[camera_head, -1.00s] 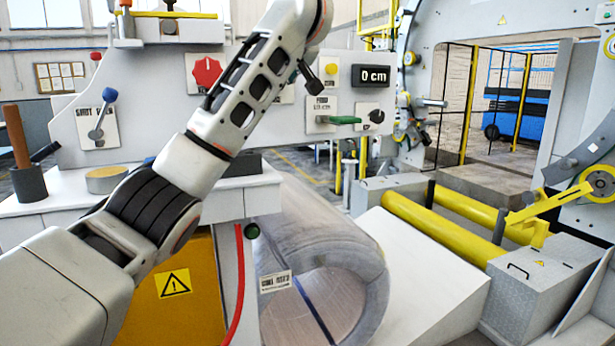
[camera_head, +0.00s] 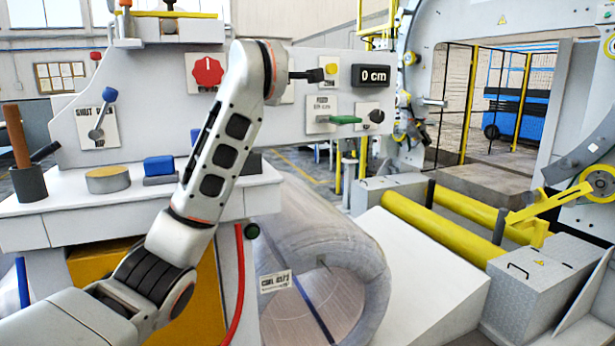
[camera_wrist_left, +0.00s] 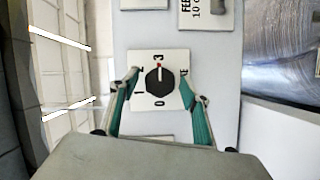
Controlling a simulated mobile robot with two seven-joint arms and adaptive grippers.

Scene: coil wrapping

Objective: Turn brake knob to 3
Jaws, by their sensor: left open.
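The brake knob (camera_wrist_left: 159,82) is black and sits on a white plate (camera_wrist_left: 172,56) marked 0 to 3 in the left wrist view. Its red mark points toward the 3. My left gripper (camera_wrist_left: 159,78) is open, with one teal finger on each side of the knob. Small gaps seem to show between fingertips and knob; contact is hard to tell. In the head view my left gripper (camera_head: 308,75) is in front of the panel, and my wrist hides the brake knob. My right gripper is not in view.
The panel also bears a red knob (camera_head: 207,71), a yellow button (camera_head: 331,69), a green handle (camera_head: 345,120), another black knob (camera_head: 377,116) and a blue-tipped lever (camera_head: 109,95). A display (camera_head: 371,76) reads 0 cm. A large wrapped coil (camera_head: 345,255) lies below.

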